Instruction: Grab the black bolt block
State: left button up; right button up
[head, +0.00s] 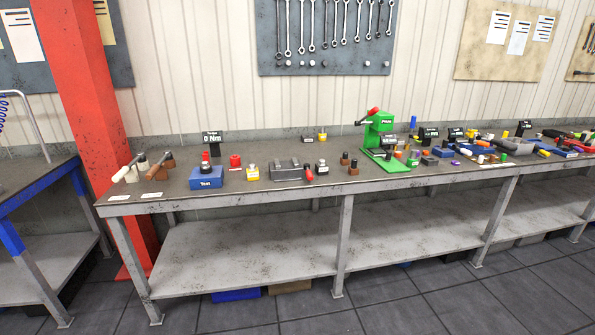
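A long workbench (240,198) with a dark top stands ahead of me, with many small parts on it. A dark grey block (285,174) with small upright pieces on top sits left of the bench's middle; it may be the black bolt block, but it is too small to be sure. A small dark item (307,139) lies behind it near the wall. Neither of my grippers is in view.
A blue "Test" block (206,180), a yellow block (253,174) and a green press (378,135) stand on the bench. A red column (90,110) rises behind its left end. The lower shelf (240,255) is bare. Open floor lies in front.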

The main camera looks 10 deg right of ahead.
aim_at(321, 170)
jog(key=i+l+u, duration=0.1)
jog(key=i+l, duration=0.25)
jog(key=i+l+u, duration=0.1)
jog(key=i+l, duration=0.5)
jog(key=l, duration=0.2)
jog(key=i+l+u, duration=0.15)
jog(key=i+l, duration=0.15)
jog(key=i+l+u, duration=0.1)
jog(key=i+l, duration=0.2)
jog(key=l, duration=0.25)
jog(key=i+l+u, duration=0.1)
jog(key=i+l, duration=0.15)
jog(key=l, duration=0.25)
